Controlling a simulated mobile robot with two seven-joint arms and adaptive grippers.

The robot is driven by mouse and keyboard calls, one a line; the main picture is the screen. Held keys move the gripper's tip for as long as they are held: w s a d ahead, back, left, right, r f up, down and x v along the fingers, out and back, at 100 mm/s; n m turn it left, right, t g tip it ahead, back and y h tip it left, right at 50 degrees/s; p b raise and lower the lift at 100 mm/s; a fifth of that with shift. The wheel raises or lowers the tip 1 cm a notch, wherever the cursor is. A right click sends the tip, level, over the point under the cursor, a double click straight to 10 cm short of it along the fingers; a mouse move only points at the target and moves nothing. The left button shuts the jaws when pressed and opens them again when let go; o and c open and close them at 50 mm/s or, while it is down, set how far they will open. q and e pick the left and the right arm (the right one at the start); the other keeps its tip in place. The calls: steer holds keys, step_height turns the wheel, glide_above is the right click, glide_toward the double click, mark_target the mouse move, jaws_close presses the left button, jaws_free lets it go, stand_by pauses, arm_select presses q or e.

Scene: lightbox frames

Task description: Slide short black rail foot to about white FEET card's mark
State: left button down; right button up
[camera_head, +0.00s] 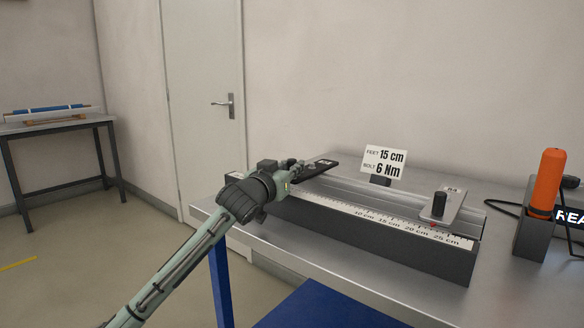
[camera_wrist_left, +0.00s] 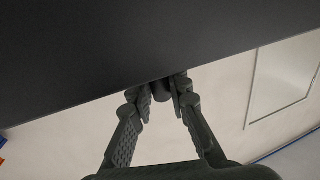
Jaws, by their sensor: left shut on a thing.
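The short black rail foot (camera_head: 318,169) lies across the left part of the rail, with a small pale label on it. My left gripper (camera_head: 296,166) is at its near end. In the left wrist view my left gripper (camera_wrist_left: 161,86) is shut on a dark round knob (camera_wrist_left: 160,92), under a wide dark surface (camera_wrist_left: 120,50) that seems to be the foot. The white FEET card (camera_head: 384,162) reads 15 cm and, for the bolt, 6 Nm. The scale (camera_head: 390,221) shows marks from 10 to 25 cm. The foot's exact reading is hidden by my gripper. My right gripper is out of view.
A grey metal foot (camera_head: 448,202) with a black knob and red pointer sits near the 25 cm end. An orange-handled tool (camera_head: 548,181) stands in a dark holder at right on the metal bench (camera_head: 500,262). A side table (camera_head: 58,124) is far left.

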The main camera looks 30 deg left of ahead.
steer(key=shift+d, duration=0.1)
arm_select(q)
steer(key=shift+a+r, duration=0.1)
steer(key=shift+a, duration=0.25)
steer(key=shift+w+a+p, duration=0.15)
steer(key=shift+a+p, duration=0.4)
steer(key=shift+a, duration=0.65)
steer(key=c, duration=1.4)
jaws_free()
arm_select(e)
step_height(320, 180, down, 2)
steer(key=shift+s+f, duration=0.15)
arm_select(q)
steer(key=s, duration=0.4)
steer(key=s+d, duration=0.1)
steer(key=s, duration=0.3)
steer(key=s+d, duration=0.1)
steer(key=s, duration=0.3)
steer(key=shift+d, duration=0.15)
steer(key=shift+w, duration=0.1)
